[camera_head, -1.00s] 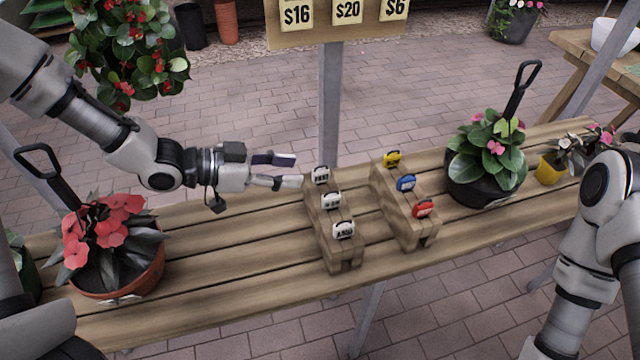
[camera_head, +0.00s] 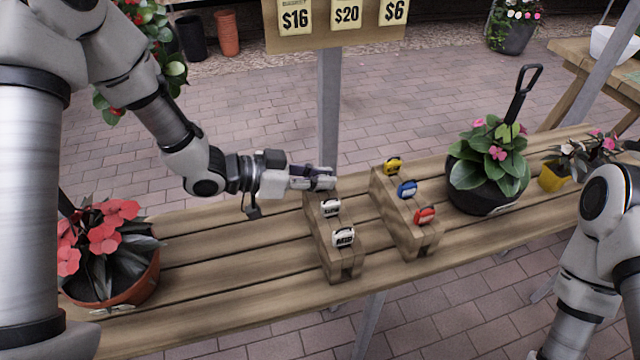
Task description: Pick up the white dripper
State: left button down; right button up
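Two small white drippers show on the left wooden stand, one in the middle (camera_head: 330,208) and one at the near end (camera_head: 343,237). A third white dripper stood at the far end of this stand in the earlier frame; that spot is now covered by my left gripper (camera_head: 322,177). Its fingers lie at the stand's far end and look close together. Whether they hold the far dripper is hidden. My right arm (camera_head: 600,235) is at the right edge, and its gripper is out of view.
The right wooden stand (camera_head: 425,240) carries a yellow dripper (camera_head: 392,166), a blue one (camera_head: 407,189) and a red one (camera_head: 424,215). A black pot (camera_head: 485,197) stands right of it. A red-flowered pot (camera_head: 135,287) stands left. The slatted table (camera_head: 220,260) between is clear.

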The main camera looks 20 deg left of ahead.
pick_arm(q)
notch_tip(320, 180, up, 9)
jog(key=p, duration=0.2)
jog(key=shift+r+p, duration=0.15)
jog(key=shift+p, duration=0.2)
jog(key=shift+r, duration=0.4)
dwell(0.3)
